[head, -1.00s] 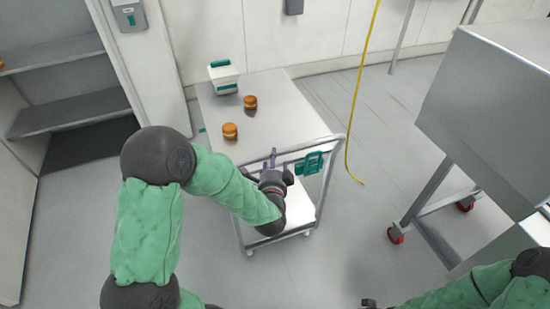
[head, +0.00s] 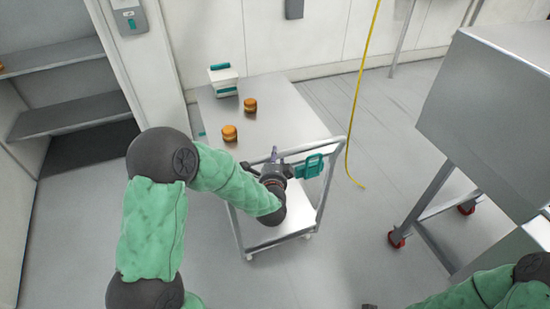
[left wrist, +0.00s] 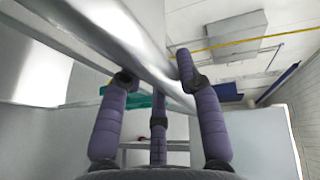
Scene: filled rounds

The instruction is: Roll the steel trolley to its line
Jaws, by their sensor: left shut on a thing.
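The steel trolley (head: 277,105) stands in the middle of the head view, with a flat top, a lower shelf and a tubular push handle at its near end. My left gripper (head: 273,157) is at this handle, left of a teal clip-like piece (head: 308,167). In the left wrist view, the purple fingers (left wrist: 155,95) are around the steel handle bar (left wrist: 135,50), and the gripper is shut on it. My right arm shows at the lower right; a small dark tip (head: 370,306) at the bottom edge may be its gripper. I cannot make out a floor line for certain.
Two burgers (head: 230,132) and a white box with teal trim (head: 223,80) are on the trolley top. A yellow hose (head: 358,100) hangs to the floor right of the trolley. A steel unit on red-wheeled legs (head: 490,110) stands right. Shelves (head: 70,118) are at left. Floor between is clear.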

